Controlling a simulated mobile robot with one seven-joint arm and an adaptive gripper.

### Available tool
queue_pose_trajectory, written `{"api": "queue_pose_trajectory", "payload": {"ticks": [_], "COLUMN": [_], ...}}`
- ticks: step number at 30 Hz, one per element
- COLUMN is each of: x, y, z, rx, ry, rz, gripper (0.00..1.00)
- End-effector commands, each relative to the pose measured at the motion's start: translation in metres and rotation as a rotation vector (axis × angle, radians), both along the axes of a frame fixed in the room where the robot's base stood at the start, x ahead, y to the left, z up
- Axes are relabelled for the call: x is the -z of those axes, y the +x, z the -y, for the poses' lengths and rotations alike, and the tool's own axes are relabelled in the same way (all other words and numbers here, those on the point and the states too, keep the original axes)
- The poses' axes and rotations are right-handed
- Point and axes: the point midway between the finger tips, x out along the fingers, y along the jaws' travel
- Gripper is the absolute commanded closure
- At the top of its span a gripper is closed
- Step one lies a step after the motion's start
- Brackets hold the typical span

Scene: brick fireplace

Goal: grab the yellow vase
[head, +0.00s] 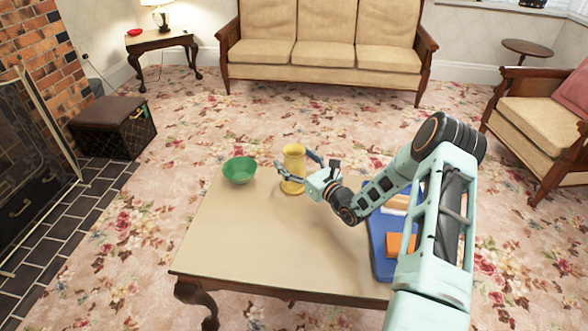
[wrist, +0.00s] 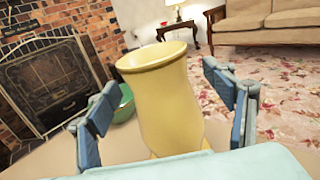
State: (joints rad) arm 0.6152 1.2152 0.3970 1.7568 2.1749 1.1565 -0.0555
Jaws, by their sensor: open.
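The yellow vase (head: 293,167) stands upright on the wooden table (head: 270,235) near its far edge. In the wrist view the vase (wrist: 165,105) fills the middle, with its flared rim at the top and its lower part partly hidden by my gripper's body. My gripper (head: 299,167) is open at the vase, and its fingers show on both sides of it. In the wrist view gaps show between the vase and the fingers.
A blue tray (head: 378,235) with an orange block (head: 400,244) lies at the table's right, under my arm. The table's front left is clear.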

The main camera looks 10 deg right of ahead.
Motion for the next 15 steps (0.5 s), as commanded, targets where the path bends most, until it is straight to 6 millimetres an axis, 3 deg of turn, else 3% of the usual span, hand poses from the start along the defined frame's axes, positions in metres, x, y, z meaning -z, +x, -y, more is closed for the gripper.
{"api": "queue_pose_trajectory", "payload": {"ticks": [2, 15], "x": [-0.0001, 0.0003], "y": [-0.0003, -0.0007], "z": [0.0001, 0.0002], "rx": [0.000, 0.000], "ry": [0.000, 0.000], "rz": [0.000, 0.000], "gripper": [0.31, 0.80]}}
